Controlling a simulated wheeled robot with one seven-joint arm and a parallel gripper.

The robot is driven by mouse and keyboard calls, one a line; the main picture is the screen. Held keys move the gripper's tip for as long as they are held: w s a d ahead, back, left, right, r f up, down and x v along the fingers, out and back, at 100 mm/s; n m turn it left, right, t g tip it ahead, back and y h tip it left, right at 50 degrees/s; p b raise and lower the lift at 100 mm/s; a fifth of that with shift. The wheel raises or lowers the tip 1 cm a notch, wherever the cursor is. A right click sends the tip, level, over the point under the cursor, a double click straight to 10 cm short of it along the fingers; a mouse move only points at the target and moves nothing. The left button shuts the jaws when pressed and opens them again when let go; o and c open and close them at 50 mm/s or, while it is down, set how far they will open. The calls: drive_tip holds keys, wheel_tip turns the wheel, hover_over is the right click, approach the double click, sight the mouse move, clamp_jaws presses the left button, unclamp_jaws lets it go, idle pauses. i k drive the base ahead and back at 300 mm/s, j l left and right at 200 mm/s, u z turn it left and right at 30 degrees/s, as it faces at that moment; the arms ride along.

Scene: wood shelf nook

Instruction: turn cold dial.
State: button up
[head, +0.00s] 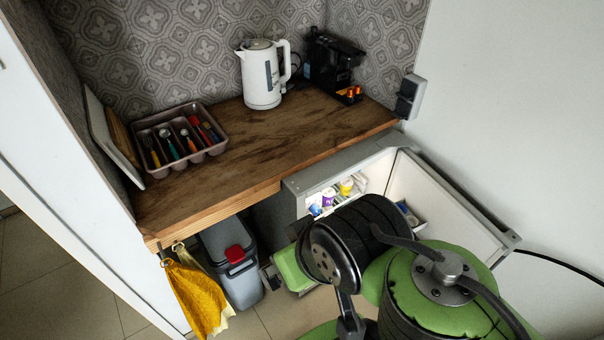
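A small fridge (295,197) stands open under the right part of the wooden counter. Its door (448,205) is swung out to the right, with the pale inner side showing. Several small containers, one with a yellow label (346,187), show in the lit inside. I cannot make out a cold dial; the lower inside is hidden behind my green and black arm. I cannot make out my gripper either. My arm reaches down in front of the fridge and covers much of the opening.
The wooden counter (230,165) holds a white kettle (262,85), a black coffee machine (330,65) and a cutlery tray (150,133). A grey bin (232,275) with a red latch stands below, left of the fridge. A yellow cloth (195,295) hangs at the counter's front left.

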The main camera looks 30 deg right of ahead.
sight(315, 209)
drive_tip(key=k+z, duration=0.1)
drive_tip(key=z, duration=0.85)
drive_tip(key=i+j+u, duration=0.1)
drive_tip(key=i+u, duration=0.15)
drive_tip(key=u, duration=0.25)
drive_tip(key=i+u, duration=0.3)
drive_tip(key=u, duration=0.15)
